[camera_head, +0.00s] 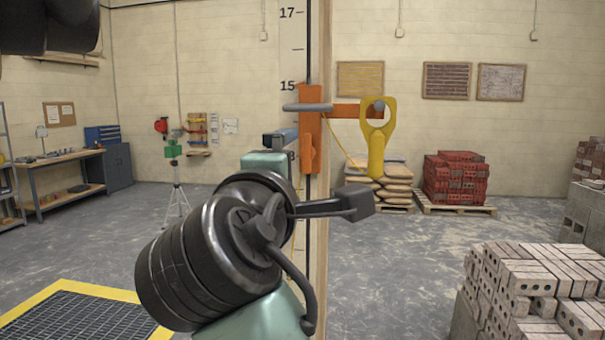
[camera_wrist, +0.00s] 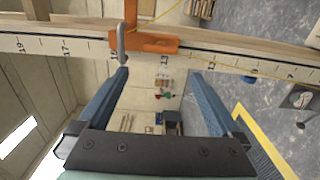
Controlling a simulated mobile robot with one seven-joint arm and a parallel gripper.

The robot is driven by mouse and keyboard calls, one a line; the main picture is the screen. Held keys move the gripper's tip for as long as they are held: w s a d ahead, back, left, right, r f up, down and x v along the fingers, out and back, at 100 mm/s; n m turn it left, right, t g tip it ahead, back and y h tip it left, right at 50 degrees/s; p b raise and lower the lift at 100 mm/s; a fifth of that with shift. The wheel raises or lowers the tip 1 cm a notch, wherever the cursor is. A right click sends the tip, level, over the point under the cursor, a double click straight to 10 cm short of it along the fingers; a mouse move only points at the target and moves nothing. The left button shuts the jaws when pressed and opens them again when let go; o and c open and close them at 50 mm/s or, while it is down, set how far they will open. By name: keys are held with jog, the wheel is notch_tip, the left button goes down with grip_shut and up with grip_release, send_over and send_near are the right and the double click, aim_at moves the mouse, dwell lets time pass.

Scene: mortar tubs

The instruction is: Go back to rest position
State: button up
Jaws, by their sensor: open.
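My gripper (camera_wrist: 160,75) is open, its two blue fingers apart with nothing between them. In the head view its blue finger (camera_head: 280,137) shows just left of the post, partly hidden behind my arm. An orange bracket (camera_head: 310,130) sits on an upright wooden post with a number scale (camera_head: 293,50). A grey rod (camera_head: 305,107) sticks out of the bracket, above my gripper. In the wrist view the rod (camera_wrist: 121,42) ends near the left fingertip; I cannot tell if they touch. A yellow looped piece (camera_head: 376,140) hangs at the bracket's right end.
Stacked bricks (camera_head: 530,290) stand at the front right. Bagged pallets (camera_head: 385,185) and red bricks (camera_head: 455,180) stand at the back wall. A yellow-edged floor grate (camera_head: 80,315) lies at the lower left. A tripod (camera_head: 177,185) and workbench (camera_head: 60,165) stand left. Open floor lies between.

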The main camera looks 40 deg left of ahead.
jog(key=s+d+r+m+t+h, duration=0.2)
jog(key=d+r+m+t+h, duration=0.1)
jog(key=d+m, duration=0.5)
jog(key=s+d+r+m+t+h, duration=0.2)
jog(key=d+m+t, duration=0.3)
jog(key=d+m, duration=0.3)
jog(key=s+d+r+m+t+h, duration=0.3)
jog(key=d+m, duration=0.5)
jog(key=d, duration=0.7)
jog(key=shift+r+m+t+h, duration=0.3)
jog(key=shift+r+t+h, duration=0.3)
jog(key=shift+r+h, duration=0.3)
